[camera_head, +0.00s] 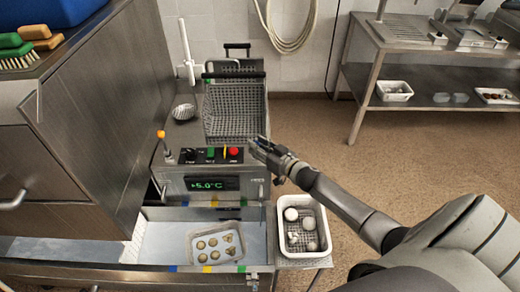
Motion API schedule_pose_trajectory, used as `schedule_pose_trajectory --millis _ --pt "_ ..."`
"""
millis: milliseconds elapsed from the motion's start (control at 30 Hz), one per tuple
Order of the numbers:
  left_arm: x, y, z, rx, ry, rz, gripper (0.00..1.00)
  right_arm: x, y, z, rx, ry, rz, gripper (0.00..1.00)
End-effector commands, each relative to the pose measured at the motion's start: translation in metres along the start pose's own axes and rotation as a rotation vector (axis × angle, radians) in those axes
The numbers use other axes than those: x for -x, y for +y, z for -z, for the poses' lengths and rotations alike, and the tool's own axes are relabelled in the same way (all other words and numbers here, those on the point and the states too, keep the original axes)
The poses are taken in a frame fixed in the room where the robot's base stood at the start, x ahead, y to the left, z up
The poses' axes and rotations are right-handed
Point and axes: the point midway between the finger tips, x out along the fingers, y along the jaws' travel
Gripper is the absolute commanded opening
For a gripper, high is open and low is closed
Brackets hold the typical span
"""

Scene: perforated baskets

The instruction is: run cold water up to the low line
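A steel basin (165,213) is at the lower left, with blue, yellow and green marks along its edges. A shallow tray (190,256) of small round pieces lies in it. I cannot tell whether there is water or which mark is the low line. Behind it stands a control panel (172,171) with a black knob (190,155), a green button (211,154), a yellow part (225,153) and a red button (234,151). Its display (212,184) reads 5.0°C. An orange-tipped lever (161,135) is at its left. My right gripper (257,146) is just right of the red button; its finger opening is unclear.
A perforated basket (234,88) stands behind the panel. A white tray (283,248) with round items sits right of the basin. A steel cabinet (60,120) closes off the left. A steel table (425,70) is at the back right, with free floor before it.

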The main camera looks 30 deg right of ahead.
Motion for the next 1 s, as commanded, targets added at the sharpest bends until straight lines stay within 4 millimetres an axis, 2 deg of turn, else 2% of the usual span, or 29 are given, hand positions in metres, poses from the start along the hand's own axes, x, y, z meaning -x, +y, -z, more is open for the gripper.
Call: schedule_pose_trajectory --millis 33,133,167,567,767,1000 --pt "0.001 0.0 0.0 0.0 0.0 0.0 0.37 -0.002 -0.004 0.007 0.0 0.013 0.01 0.34" --pt "0.001 0.0 0.0 0.0 0.0 0.0 0.37 -0.002 -0.004 0.006 0.0 0.011 0.009 0.46" --pt "0.001 0.0 0.0 0.0 0.0 0.0 0.37 -0.001 -0.003 0.005 0.0 0.01 0.008 0.48" --pt "0.0 -0.001 -0.002 0.0 -0.002 0.002 0.37 0.005 -0.001 0.001 0.001 0.002 0.002 0.48" --pt "0.0 -0.001 -0.001 0.0 -0.001 0.001 0.37 0.03 -0.002 0.0 0.003 0.0 0.003 0.48" --pt "0.0 0.0 -0.001 0.0 -0.001 0.0 0.37 0.07 -0.005 0.0 0.001 0.001 0.002 0.48"
